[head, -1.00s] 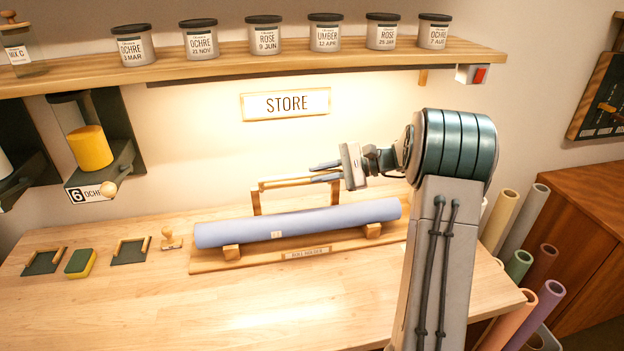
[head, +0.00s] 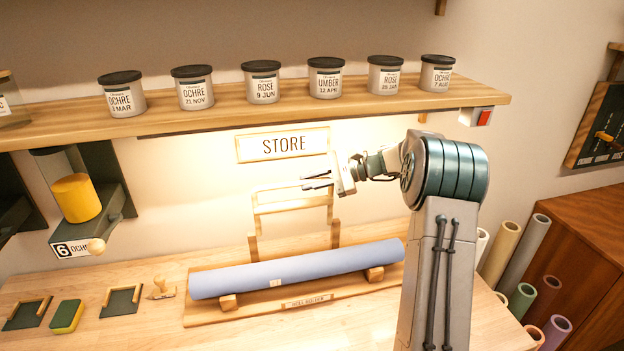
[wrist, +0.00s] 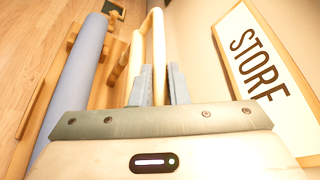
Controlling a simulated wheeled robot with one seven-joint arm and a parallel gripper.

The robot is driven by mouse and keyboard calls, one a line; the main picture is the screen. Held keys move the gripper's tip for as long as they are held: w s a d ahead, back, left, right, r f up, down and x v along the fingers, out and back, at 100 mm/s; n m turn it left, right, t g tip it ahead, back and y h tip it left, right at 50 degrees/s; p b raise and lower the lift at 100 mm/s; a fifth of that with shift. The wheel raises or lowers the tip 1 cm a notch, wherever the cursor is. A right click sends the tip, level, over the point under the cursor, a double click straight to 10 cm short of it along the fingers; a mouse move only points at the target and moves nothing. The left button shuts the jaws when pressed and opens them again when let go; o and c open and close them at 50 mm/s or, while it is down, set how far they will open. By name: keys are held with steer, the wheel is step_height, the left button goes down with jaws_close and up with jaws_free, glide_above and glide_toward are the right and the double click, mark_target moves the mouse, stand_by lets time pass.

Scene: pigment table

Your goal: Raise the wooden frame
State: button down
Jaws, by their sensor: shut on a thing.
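The wooden frame (head: 292,205) stands upright behind the blue roll, its top bar raised just under the STORE sign in the head view. My gripper (head: 318,181) is at the right end of the top bar. In the wrist view my gripper (wrist: 159,90) has one finger on each side of the wooden frame (wrist: 158,50) and is shut on it. The blue roll (head: 300,270) lies across two wooden rests on the roll holder base (head: 345,295), in front of the frame. My gripper is clear of the roll.
The STORE sign (head: 284,145) is on the wall close above the frame. A shelf (head: 300,112) with several jars runs above it. Stamp (head: 160,288), green-yellow sponge (head: 66,316) and dark trays lie at the left of the table. Upright rolls (head: 522,250) stand at the right.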

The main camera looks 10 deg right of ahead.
steer(key=shift+w+r, duration=0.3)
steer(key=c, duration=1.6)
jaws_free()
steer(key=shift+o, duration=1)
steer(key=shift+w+d+f, duration=0.15)
steer(key=shift+w+f, duration=0.1)
steer(key=shift+w, duration=0.1)
steer(key=shift+s, duration=0.1)
steer(key=shift+s, duration=0.1)
steer(key=b+v, duration=0.2)
steer(key=v, duration=1.1)
steer(key=shift+d+b, duration=0.4)
steer(key=shift+r, duration=0.15)
